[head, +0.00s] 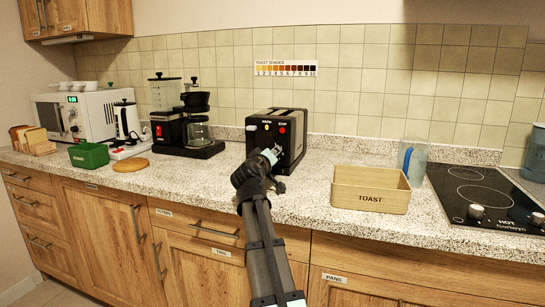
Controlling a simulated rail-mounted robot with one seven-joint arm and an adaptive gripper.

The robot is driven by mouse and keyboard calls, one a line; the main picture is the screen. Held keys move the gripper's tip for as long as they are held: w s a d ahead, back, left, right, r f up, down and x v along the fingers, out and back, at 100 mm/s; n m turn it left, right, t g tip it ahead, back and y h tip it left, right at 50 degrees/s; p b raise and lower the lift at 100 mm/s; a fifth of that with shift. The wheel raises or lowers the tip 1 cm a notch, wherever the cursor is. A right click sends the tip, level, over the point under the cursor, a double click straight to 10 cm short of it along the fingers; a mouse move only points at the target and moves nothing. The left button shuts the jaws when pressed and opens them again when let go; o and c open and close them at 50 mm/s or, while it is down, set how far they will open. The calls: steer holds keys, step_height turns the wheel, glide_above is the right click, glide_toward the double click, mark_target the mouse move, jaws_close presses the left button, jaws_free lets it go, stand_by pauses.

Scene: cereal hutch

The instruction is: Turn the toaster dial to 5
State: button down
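The black and silver toaster (294,150) stands on the counter in the middle of the head view, its front facing me. Its front panel shows a red spot (282,130) and small light marks that are too small to read. I cannot make out the dial or its setting; my gripper covers the lower front. My gripper (272,153) is in front of the toaster's lower front face. I cannot tell whether it touches the toaster, or whether its fingers are open or shut. A toast shades chart (284,66) with numbered colour patches is on the tiled wall above.
A wooden toast box (370,199) and a clear jug (417,172) stand right of the toaster, before the black hob (485,196). A coffee maker (198,135), green box (88,155) and bread board (131,165) are left. Speckled counter is clear beside the toaster.

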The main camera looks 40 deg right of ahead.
steer(key=c, duration=0.8)
jaws_free()
steer(key=shift+c, duration=0.2)
steer(key=v, duration=1.2)
steer(key=shift+d+r, duration=0.1)
steer(key=shift+r, duration=0.05)
